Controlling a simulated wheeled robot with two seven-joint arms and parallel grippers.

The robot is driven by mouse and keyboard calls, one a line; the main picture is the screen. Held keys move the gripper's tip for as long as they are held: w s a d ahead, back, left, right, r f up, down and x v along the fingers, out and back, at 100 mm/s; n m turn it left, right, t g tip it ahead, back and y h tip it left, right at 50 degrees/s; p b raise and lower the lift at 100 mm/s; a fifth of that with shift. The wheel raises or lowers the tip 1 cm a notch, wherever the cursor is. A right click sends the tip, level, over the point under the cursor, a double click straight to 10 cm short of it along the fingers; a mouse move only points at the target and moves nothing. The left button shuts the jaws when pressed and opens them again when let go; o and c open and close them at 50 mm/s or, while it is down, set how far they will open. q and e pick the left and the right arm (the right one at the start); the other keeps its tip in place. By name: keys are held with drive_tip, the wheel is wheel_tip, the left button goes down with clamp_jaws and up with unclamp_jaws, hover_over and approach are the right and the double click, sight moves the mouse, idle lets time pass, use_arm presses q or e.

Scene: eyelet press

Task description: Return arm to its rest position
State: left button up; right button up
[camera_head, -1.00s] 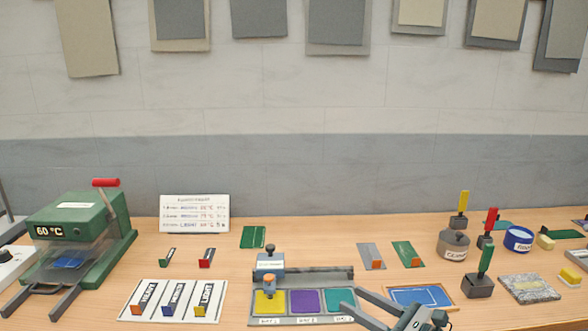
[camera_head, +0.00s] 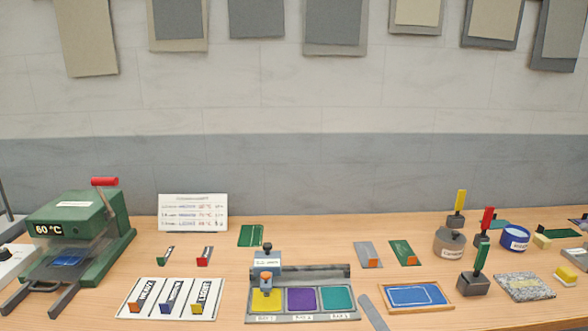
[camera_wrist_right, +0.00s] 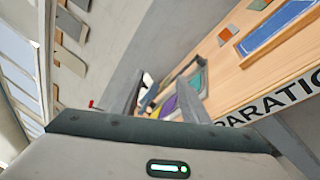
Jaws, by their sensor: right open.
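My right gripper (camera_head: 373,312) shows in the head view only as a grey finger at the bottom edge, between the bay fixture and the blue panel. In the right wrist view both fingers of my right gripper (camera_wrist_right: 162,108) stand apart with nothing held between them. The bay fixture (camera_head: 335,317), with yellow, purple and teal bays, sits on the table to the left of the finger. Its press head (camera_head: 267,262) stands over the yellow bay. My left gripper is in neither view.
A blue panel in a wooden frame (camera_head: 418,296) lies right of the finger. Stamps and round tins, such as the grey tin (camera_head: 449,244), stand at the right. A green 60 °C press (camera_head: 75,225) and a label board (camera_head: 126,312) are at the left.

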drive_tip(key=s+d+f+m+g+h, duration=0.3)
drive_tip(key=s+f+m+h, duration=0.1)
drive_tip(key=s+f+m, duration=0.4)
drive_tip(key=s+d+f+m+g+h, duration=0.4)
drive_tip(key=s+f+m, duration=0.35)
drive_tip(key=m, duration=0.25)
drive_tip(key=s+a+f+m+g+y, duration=0.1)
drive_tip(key=s+f+m+g, duration=0.35)
drive_tip(key=s, duration=0.65)
drive_tip(key=s+a+f+m+g+y, duration=0.1)
drive_tip(key=s+f+m+g, duration=0.35)
drive_tip(key=s, duration=0.65)
wheel_tip(320, 180, down, 27)
drive_tip(key=n, duration=0.1)
drive_tip(key=s+d+f, duration=0.2)
drive_tip(key=s+f, duration=1.4)
drive_tip(key=f, duration=0.2)
drive_tip(key=shift+s+f+n+g, duration=0.2)
drive_tip(key=shift+s+n+g, duration=0.1)
drive_tip(key=shift+g, duration=0.1)
drive_tip(key=shift+w, duration=0.1)
